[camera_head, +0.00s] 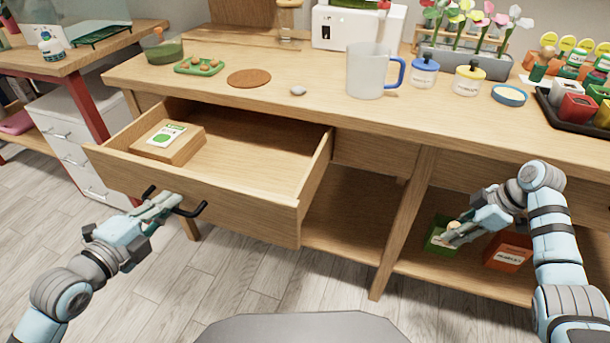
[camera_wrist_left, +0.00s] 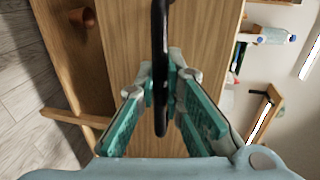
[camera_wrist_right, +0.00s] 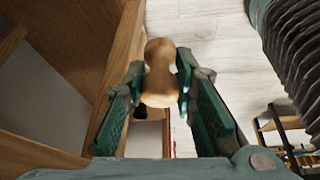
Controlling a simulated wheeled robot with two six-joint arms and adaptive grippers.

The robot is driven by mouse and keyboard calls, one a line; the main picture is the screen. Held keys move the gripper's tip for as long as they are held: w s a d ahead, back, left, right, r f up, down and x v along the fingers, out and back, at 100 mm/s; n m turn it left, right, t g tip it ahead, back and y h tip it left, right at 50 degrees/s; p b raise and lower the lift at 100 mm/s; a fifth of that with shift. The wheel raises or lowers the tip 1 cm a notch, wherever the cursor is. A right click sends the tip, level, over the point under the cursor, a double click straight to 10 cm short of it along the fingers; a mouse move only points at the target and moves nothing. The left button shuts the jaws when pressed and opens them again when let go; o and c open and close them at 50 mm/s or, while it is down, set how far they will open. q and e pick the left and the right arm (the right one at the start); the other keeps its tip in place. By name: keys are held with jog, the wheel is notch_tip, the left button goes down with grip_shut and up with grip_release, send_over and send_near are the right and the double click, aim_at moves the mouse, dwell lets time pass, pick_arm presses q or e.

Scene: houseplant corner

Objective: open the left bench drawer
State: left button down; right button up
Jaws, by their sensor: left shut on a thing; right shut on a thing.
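The left bench drawer (camera_head: 230,198) stands pulled well out from under the bench top. Its black bar handle (camera_head: 202,210) is on the front panel. My left gripper (camera_head: 168,203) is shut on this handle; the left wrist view shows the handle (camera_wrist_left: 160,60) between its fingers. Inside the drawer is a brown box (camera_head: 185,146) with a white and green packet on it. My right gripper (camera_head: 455,234) is low at the right, in front of the lower shelf. It is shut on a rounded wooden piece (camera_wrist_right: 159,75), seen in the right wrist view.
The bench top (camera_head: 300,115) holds a clear jug (camera_head: 368,72), a cork mat (camera_head: 249,78), a green tray (camera_head: 200,66) and lidded jars. A green box (camera_head: 436,240) and an orange box (camera_head: 507,250) sit on the lower shelf. A bench leg (camera_head: 402,230) stands between my grippers.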

pick_arm(q)
jog(key=shift+s, duration=0.2)
pick_arm(e)
jog(key=shift+w+a, duration=0.15)
jog(key=shift+a, duration=0.05)
pick_arm(q)
jog(key=c, duration=1.7)
grip_release()
